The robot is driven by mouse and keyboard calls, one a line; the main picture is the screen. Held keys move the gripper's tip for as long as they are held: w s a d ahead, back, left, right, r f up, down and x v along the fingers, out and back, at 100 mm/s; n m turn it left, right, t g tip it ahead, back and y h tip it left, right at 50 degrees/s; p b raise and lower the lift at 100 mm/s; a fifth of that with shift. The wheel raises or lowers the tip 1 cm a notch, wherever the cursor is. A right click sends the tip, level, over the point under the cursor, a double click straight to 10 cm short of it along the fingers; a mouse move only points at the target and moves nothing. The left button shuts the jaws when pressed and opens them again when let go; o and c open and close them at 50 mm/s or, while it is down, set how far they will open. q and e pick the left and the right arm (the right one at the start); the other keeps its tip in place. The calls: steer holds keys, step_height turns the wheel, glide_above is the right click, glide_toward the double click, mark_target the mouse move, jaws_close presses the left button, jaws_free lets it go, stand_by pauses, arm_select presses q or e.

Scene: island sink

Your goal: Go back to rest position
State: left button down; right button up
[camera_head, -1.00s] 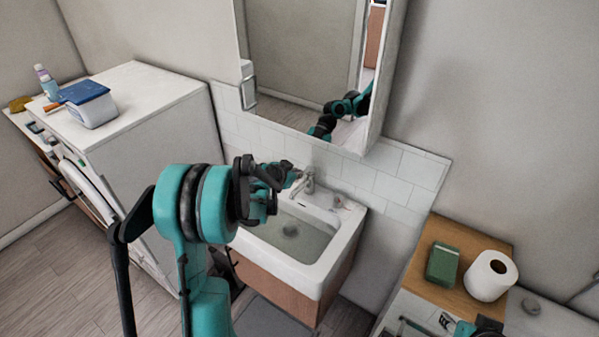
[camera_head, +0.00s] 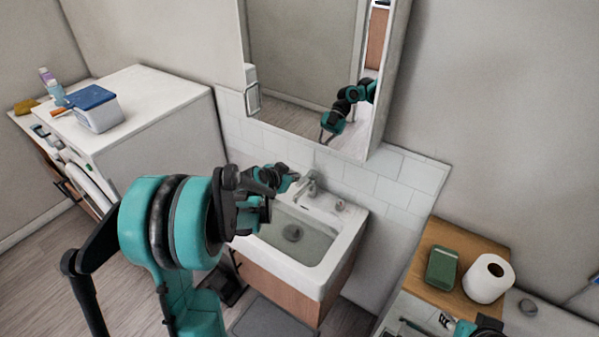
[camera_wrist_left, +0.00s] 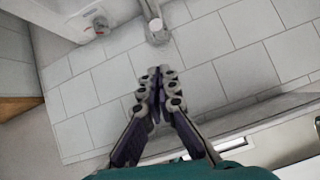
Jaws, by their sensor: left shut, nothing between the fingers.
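My left gripper (camera_head: 288,177) is shut and empty. In the head view it hangs over the back left of the white sink (camera_head: 328,268), its tip close to the tap (camera_head: 308,187). In the left wrist view the fingertips (camera_wrist_left: 158,80) are together, pointing at the tiled wall, with the tap (camera_wrist_left: 156,28) just beyond them. A teal and black piece (camera_head: 470,328), seemingly of my right arm, shows at the bottom right edge. My right gripper's fingers cannot be made out.
A white washing machine (camera_head: 165,105) stands left of the sink, with a blue-lidded tub (camera_head: 98,112) on top. A mirror cabinet (camera_head: 310,65) hangs above the sink. A wooden top (camera_head: 432,282) at right holds a green box (camera_head: 442,267) and a paper roll (camera_head: 488,278).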

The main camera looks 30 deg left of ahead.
arm_select(q)
steer(key=s+d+r+n+g+b, duration=0.15)
steer(key=s+d+b, duration=0.25)
steer(key=s+d, duration=0.9)
steer(key=s+d+f+n+g+b, duration=0.1)
steer(key=s+f, duration=0.1)
steer(key=s, duration=0.6)
steer(key=s+d+f+n+g+y+b, duration=0.1)
steer(key=s+d+f+b, duration=0.1)
steer(key=s, duration=0.5)
steer(key=shift+s+f, duration=0.2)
steer(key=shift+s, duration=0.2)
